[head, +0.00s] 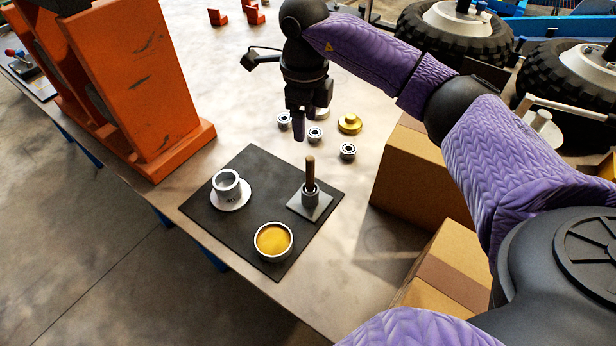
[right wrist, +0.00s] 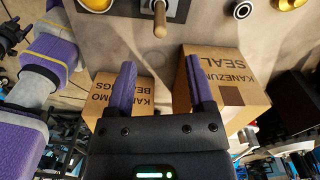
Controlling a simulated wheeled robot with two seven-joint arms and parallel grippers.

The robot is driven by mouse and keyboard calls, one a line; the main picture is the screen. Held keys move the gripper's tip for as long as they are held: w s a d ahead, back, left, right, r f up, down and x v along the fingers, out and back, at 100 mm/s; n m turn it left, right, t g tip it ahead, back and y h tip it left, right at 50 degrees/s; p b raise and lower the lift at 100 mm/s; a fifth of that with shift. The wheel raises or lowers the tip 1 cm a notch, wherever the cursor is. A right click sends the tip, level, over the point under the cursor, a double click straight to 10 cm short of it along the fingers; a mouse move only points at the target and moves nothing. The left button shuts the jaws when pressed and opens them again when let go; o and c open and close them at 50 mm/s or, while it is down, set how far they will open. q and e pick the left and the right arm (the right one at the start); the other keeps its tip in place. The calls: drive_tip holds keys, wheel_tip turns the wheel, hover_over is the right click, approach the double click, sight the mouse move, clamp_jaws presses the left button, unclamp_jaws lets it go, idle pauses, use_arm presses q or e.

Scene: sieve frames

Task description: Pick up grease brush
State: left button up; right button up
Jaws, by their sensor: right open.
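The grease brush (head: 310,170) stands upright in a small grey holder (head: 311,197) on a square plate, on the black mat (head: 235,225). Its wooden handle points up. My right gripper (head: 300,135) hangs beyond the brush, fingers down, open and empty, apart from the handle. In the right wrist view my right gripper (right wrist: 160,62) has its purple fingers spread, and the brush handle (right wrist: 160,18) shows at the top, beyond the fingertips. The brush's lower end is hidden in the holder.
On the mat are a cup of yellow grease (head: 273,240) and a grey ring on a white disc (head: 230,195). Several small bearings (head: 348,151) and a brass part (head: 350,123) lie behind. Cardboard boxes (head: 420,175) stand right; an orange frame (head: 140,80) stands left.

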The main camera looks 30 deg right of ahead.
sight(310, 158)
drive_tip(key=f, duration=0.3)
drive_tip(key=f+b, duration=0.1)
drive_tip(key=f, duration=0.2)
drive_tip(key=s+f, duration=0.1)
drive_tip(key=f, duration=0.3)
drive_tip(key=shift+d+b, duration=0.25)
drive_tip(key=shift+b, duration=0.15)
drive_tip(key=shift+w, duration=0.1)
clamp_jaws()
